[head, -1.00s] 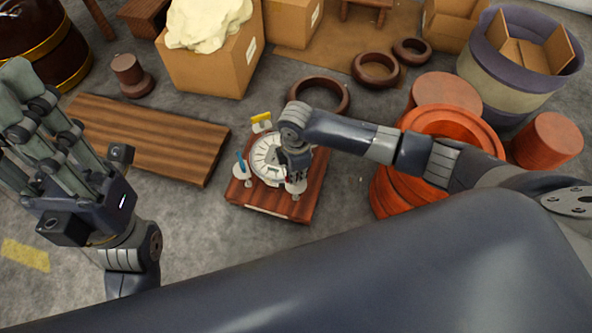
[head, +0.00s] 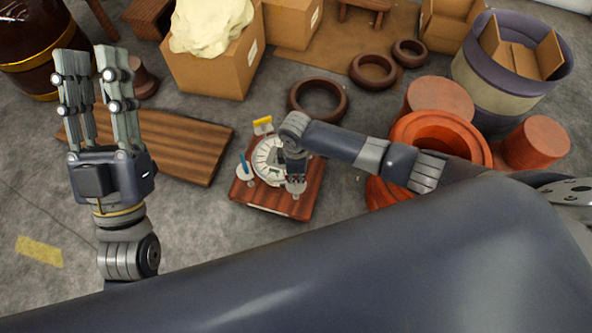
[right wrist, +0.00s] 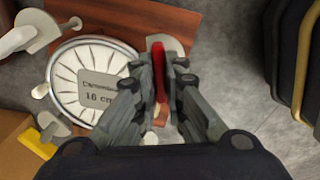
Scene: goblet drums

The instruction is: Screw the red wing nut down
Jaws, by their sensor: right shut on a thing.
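The red wing nut (right wrist: 159,62) is upright between the fingers of my right gripper (right wrist: 158,84), which is shut on it. In the head view, my right gripper (head: 295,180) covers that spot at the lower right of a round white disc (head: 267,160). The disc lies on a square wooden board (head: 262,203). A blue wing nut (head: 243,164) stands at the disc's left and a yellow one (head: 262,121) at its far side. The yellow one also shows in the right wrist view (right wrist: 38,138). My left gripper (head: 93,60) is open and empty, raised at the left.
A wooden plank (head: 180,150) lies left of the board. Dark rings (head: 318,88) lie behind it. Orange drum bodies (head: 400,140) stand to the right, close under my right arm. Cardboard boxes (head: 215,75) are at the back. Grey floor is free in front of the plank.

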